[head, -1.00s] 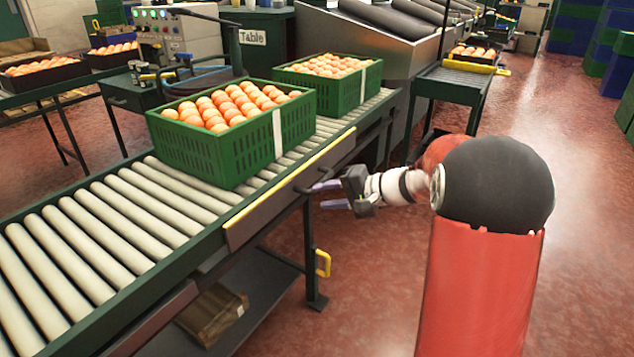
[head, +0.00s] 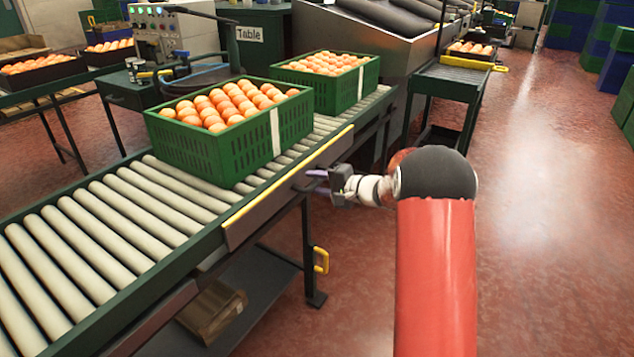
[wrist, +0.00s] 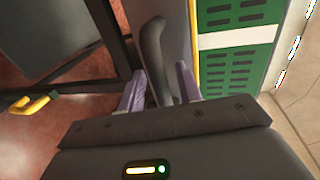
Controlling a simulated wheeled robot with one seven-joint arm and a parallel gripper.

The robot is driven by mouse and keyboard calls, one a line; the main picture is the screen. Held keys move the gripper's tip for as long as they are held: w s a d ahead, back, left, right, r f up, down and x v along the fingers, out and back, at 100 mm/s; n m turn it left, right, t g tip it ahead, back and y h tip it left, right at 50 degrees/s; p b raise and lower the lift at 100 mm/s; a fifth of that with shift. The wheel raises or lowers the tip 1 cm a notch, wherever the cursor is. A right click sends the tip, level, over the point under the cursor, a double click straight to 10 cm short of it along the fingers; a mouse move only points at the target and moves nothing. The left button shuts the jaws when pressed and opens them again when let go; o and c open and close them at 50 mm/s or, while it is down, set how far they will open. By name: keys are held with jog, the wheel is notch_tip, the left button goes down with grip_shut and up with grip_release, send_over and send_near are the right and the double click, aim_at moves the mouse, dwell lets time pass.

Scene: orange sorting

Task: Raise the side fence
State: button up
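The side fence (head: 262,211) is a grey panel with a yellow top edge on the near side of the roller conveyor. It sits low along the conveyor's edge. A dark bar handle stands out from its outer face; in the wrist view the handle (wrist: 153,48) runs down between my two purple fingers. My gripper (head: 313,182) is at the fence's outer side, reaching in from the right. Its fingers (wrist: 160,80) are apart, one on each side of the handle, with a visible gap. Whether either finger touches the handle is unclear.
A green crate of oranges (head: 205,150) stands on the rollers (head: 85,215) just behind the fence, with a second crate (head: 350,92) beyond it. A yellow latch handle (head: 321,260) is on the conveyor leg below.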

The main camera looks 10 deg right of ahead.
aim_at(317, 180)
jog(key=shift+c, duration=0.4)
grip_shut()
notch_tip(317, 180, up, 8)
jog(key=shift+f+b, duration=0.2)
jog(key=shift+b, duration=0.15)
jog(key=shift+o, duration=0.4)
grip_release()
jog(key=b+v, duration=0.1)
jog(key=v, duration=0.6)
jog(key=shift+s+d, duration=0.25)
